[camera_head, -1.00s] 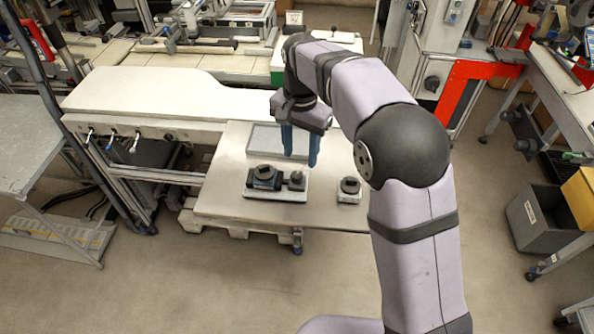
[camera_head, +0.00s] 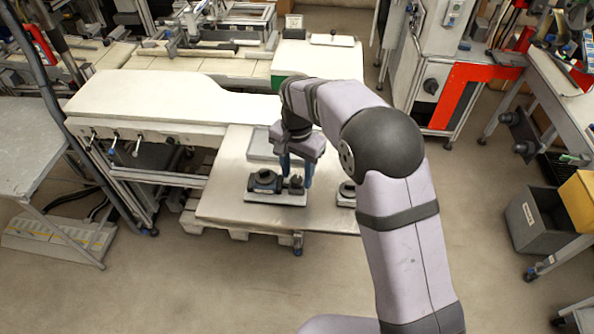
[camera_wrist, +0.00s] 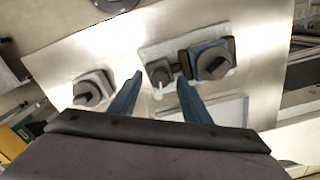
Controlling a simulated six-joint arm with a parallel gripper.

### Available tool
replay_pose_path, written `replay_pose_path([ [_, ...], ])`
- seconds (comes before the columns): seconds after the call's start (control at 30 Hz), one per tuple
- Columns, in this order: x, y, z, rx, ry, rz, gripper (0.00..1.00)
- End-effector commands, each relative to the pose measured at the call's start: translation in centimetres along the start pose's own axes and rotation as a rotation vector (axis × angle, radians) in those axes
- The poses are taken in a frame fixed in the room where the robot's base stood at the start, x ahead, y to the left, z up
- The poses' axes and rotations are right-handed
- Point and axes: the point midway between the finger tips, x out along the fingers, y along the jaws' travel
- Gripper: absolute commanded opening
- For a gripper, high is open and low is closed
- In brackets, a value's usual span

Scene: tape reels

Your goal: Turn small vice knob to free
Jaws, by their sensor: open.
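The small vice knob (camera_head: 296,184) is a small dark block-like knob on a light base plate (camera_head: 278,200). It also shows in the wrist view (camera_wrist: 159,72), with a small white pointer at its edge. Beside it on the same plate is a larger blue-and-dark vice body with a round knob (camera_head: 264,182), also in the wrist view (camera_wrist: 211,63). My gripper (camera_head: 297,178) is open, its two blue fingers pointing down. In the wrist view its fingertips (camera_wrist: 159,79) lie on either side of the small knob. I cannot tell whether they touch it.
A separate knob unit (camera_wrist: 91,88) stands on the table beside the plate; my arm partly hides it in the head view. A shallow grey tray (camera_head: 262,145) lies behind the plate. The table's front left (camera_head: 222,205) is bare.

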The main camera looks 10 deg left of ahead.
Motion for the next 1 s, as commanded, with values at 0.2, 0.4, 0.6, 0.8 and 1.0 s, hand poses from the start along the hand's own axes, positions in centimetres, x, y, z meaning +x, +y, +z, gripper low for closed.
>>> replay_pose_path([
  [0.2,0.4,0.02,0.01,0.0,0.0,0.0,0.44],
  [0.4,0.38,0.02,0.01,0.0,0.0,0.0,0.24],
  [0.6,0.35,0.03,0.01,0.0,0.0,0.0,0.02],
  [0.8,0.32,0.03,0.0,-0.019,0.0,0.0,0.02],
  [1.0,0.28,0.0,-0.02,-0.094,0.0,0.0,0.02],
])
